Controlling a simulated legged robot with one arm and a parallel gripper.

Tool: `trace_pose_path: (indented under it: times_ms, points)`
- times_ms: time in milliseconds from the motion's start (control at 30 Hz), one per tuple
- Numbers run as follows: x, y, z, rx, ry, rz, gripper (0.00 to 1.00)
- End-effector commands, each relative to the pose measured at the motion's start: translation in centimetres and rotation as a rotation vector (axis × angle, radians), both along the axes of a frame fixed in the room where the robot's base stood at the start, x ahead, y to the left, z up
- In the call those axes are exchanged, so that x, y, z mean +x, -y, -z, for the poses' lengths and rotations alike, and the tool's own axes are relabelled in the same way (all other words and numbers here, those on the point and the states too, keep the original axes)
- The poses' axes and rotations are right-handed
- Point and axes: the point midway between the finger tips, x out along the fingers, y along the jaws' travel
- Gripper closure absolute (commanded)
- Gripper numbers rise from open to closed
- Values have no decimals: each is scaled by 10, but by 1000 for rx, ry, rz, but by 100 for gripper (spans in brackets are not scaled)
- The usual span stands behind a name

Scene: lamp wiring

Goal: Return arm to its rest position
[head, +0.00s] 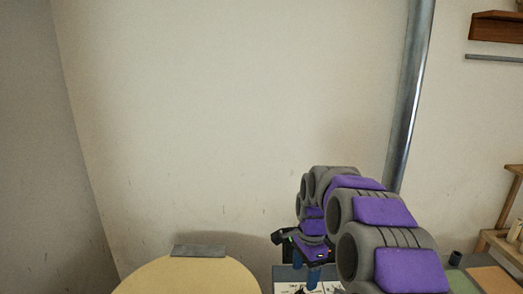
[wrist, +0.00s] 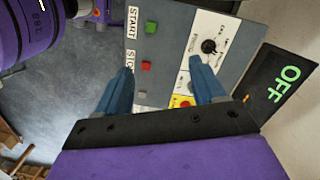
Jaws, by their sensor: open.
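My gripper (wrist: 160,82) is open in the wrist view, its two blue fingers apart with nothing held between them. Beyond the fingers is a grey control panel (wrist: 172,52) with a green button (wrist: 151,27), a red button (wrist: 146,65), a black knob (wrist: 208,46) and a yellow-backed emergency button. A dark sign (wrist: 277,82) reads OFF in green. In the head view, my purple and grey arm reaches forward at the lower right. My gripper (head: 314,278) points down there over the panel, which is mostly cut off at the bottom edge.
A metal pole (head: 408,100) rises behind the arm. A wooden rack (head: 505,225) and a wall shelf (head: 497,27) are at the right. Open air lies above the table.

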Motion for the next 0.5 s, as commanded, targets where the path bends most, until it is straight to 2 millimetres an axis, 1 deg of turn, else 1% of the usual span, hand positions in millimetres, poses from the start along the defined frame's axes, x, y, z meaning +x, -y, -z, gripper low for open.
trace_pose_path:
  times_ms: [33, 167, 200, 367, 500]
  points:
    - [-18, 0, -3, 3, -1, -57, 31]
    - [-61, 0, -9, 11, -4, -219, 31]
    - [-74, 0, -11, 13, -4, -269, 31]
    - [-130, 2, -11, 22, -10, -462, 31]
    - [-180, 6, -7, 25, -14, -624, 31]
